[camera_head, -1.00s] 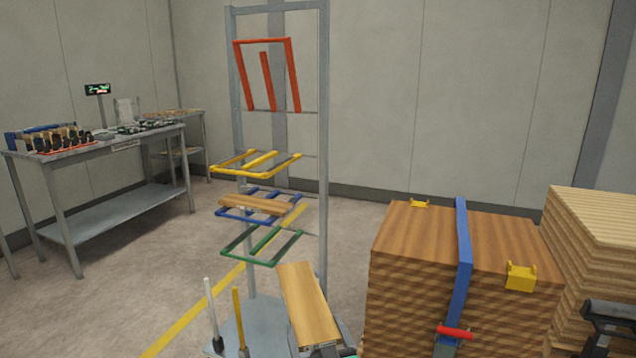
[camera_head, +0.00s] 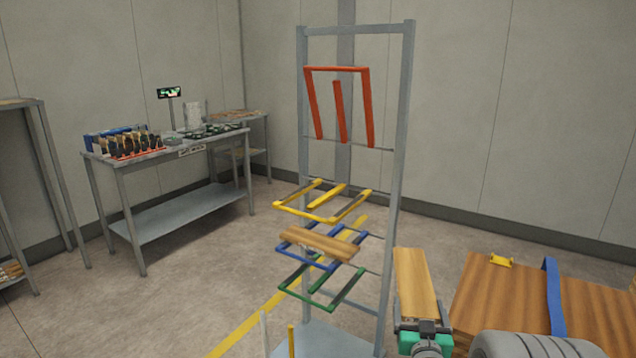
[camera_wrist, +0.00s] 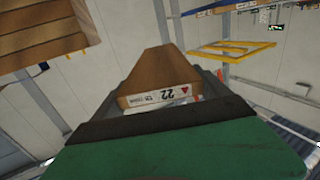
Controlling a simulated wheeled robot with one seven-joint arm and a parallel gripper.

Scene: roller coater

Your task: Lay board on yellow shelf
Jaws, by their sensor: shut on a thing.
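My gripper (camera_head: 420,325) is shut on the near end of a wooden board (camera_head: 415,282). The board points away from me, to the right of the rack. In the wrist view the board (camera_wrist: 160,74) shows a label with "22" on its end. The yellow shelf (camera_head: 322,201) is an empty three-bar frame on the grey rack (camera_head: 397,150), to the left of and higher in the picture than the board. It also shows in the wrist view (camera_wrist: 232,49) at the upper right, apart from the board.
Below the yellow shelf, a blue shelf (camera_head: 293,256) bears another board (camera_head: 318,243). A green shelf (camera_head: 318,296) below is empty. A red shelf (camera_head: 337,69) is folded up above. A strapped board stack (camera_head: 495,290) stands at right. A workbench (camera_head: 165,150) stands at left.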

